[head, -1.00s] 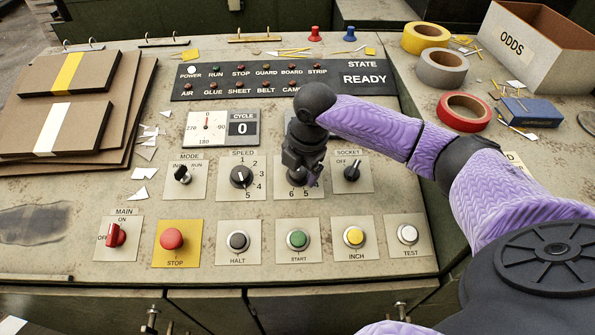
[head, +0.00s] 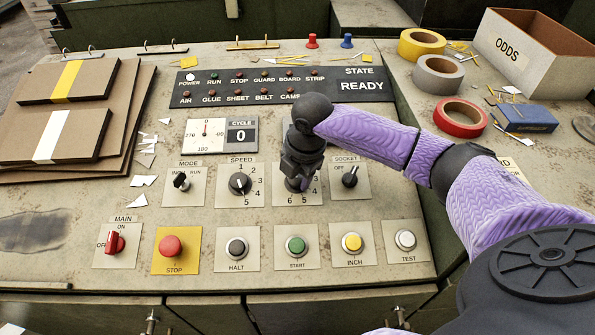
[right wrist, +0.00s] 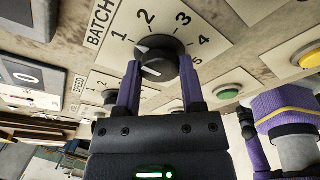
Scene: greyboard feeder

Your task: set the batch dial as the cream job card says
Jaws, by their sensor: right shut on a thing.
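The batch dial (right wrist: 157,58) is a dark round knob with a white mark, on a pale plate numbered 1 to 5 and beyond. My right gripper (right wrist: 160,80) is shut on this knob, one purple finger on each side. One white line on the knob lies towards the 1, but I cannot tell the exact setting. In the head view my right gripper (head: 299,183) comes down over the dial and hides most of its plate. A cream card (head: 511,168) at the right is mostly behind my arm; its writing cannot be read. My left gripper is not in view.
The speed dial (head: 240,184) and socket switch (head: 350,176) flank the gripped dial closely. The start button (head: 296,246) and other buttons line the front. The state panel (head: 362,86) reads READY. Tape rolls and the ODDS box (head: 570,60) are at right.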

